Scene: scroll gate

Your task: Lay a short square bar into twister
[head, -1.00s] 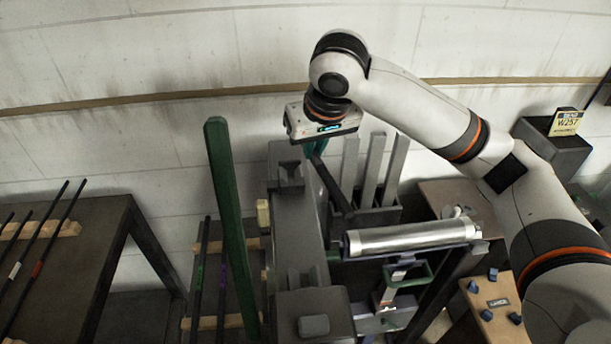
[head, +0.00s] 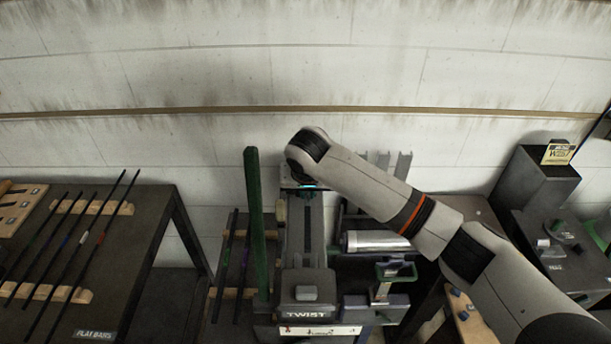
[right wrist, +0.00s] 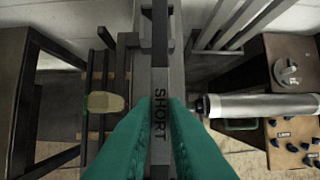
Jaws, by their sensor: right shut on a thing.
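The twister (head: 305,283) is a long grey machine labelled TWIST at its near end, with its bed running away from me. My right gripper (head: 301,190) is over the far part of the bed, mostly hidden by its wrist in the head view. In the right wrist view its green fingers (right wrist: 161,105) are shut on the short square bar (right wrist: 160,120), a narrow grey strip marked SHORT. The bar runs in line with the bed. I cannot tell whether it touches the bed. My left gripper is not in view.
A tall green post (head: 255,220) stands left of the twister. A silver cylinder (head: 376,240) lies just to its right. Racks of dark rods lie on a table (head: 150,260) at left. A dark box (head: 535,180) with a yellow sign stands at right.

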